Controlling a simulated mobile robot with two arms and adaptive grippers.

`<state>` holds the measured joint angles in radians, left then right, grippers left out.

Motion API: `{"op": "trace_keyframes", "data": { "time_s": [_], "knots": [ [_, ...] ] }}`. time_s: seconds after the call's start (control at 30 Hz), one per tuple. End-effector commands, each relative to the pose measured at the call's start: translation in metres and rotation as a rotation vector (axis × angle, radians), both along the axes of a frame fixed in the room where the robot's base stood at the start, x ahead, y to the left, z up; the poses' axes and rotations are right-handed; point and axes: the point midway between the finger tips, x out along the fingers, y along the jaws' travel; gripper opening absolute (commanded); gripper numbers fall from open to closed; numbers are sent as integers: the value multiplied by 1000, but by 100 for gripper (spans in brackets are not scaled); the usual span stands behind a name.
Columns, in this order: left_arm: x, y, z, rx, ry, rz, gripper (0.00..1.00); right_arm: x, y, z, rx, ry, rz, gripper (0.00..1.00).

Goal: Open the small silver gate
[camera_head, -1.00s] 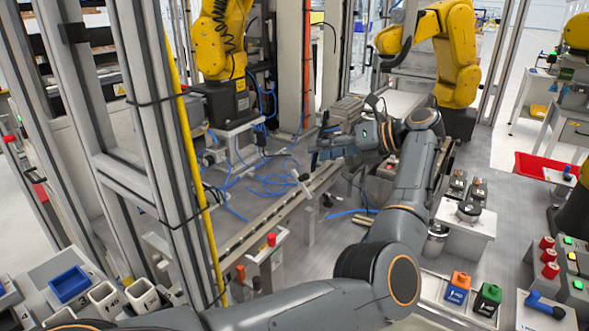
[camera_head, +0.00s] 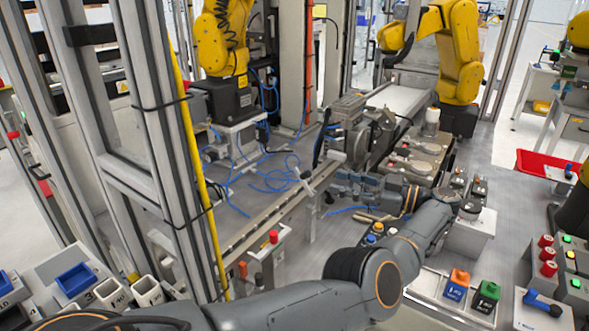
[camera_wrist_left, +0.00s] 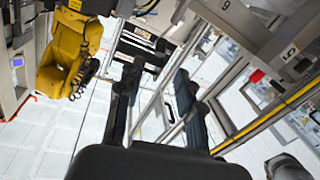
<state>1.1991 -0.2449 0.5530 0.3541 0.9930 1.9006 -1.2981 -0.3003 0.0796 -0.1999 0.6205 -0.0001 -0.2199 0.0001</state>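A small silver bar-like piece (camera_head: 318,178), which may be the gate, sits across the conveyor rail in the head view. A dark knob is at its near end. I cannot tell for certain whether it is the gate or how it is hinged. My left gripper (camera_head: 338,190) is just right of and slightly below this piece, apart from it as far as I can see, with its fingers pointing left. In the left wrist view the left gripper (camera_wrist_left: 157,85) has its two black fingers spread with nothing between them. My right gripper is not in view.
The conveyor rail (camera_head: 260,217) runs diagonally beside the gripper. Blue cables (camera_head: 265,180) lie behind it. A machine with round grey fixtures (camera_head: 415,160) stands right of the gripper. A yellow robot arm (camera_head: 457,55) is at the back right. A frame post with a yellow strip (camera_head: 200,180) stands left.

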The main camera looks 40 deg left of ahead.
Motion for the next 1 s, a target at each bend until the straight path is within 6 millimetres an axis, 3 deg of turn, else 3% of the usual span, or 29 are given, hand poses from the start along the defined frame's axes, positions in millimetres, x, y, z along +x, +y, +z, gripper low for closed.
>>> {"op": "trace_keyframes", "data": {
  "time_s": [0.17,0.3,0.6,0.8,1.0],
  "knots": [
    [-8,23,7,2,-1,2,36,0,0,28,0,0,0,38],
    [-17,54,7,3,-1,5,36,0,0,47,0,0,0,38],
    [-31,107,5,3,-3,0,36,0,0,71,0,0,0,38],
    [-36,123,2,1,-4,-1,36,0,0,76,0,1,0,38],
    [-36,126,1,1,-5,-1,36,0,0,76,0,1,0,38]
  ]
}}
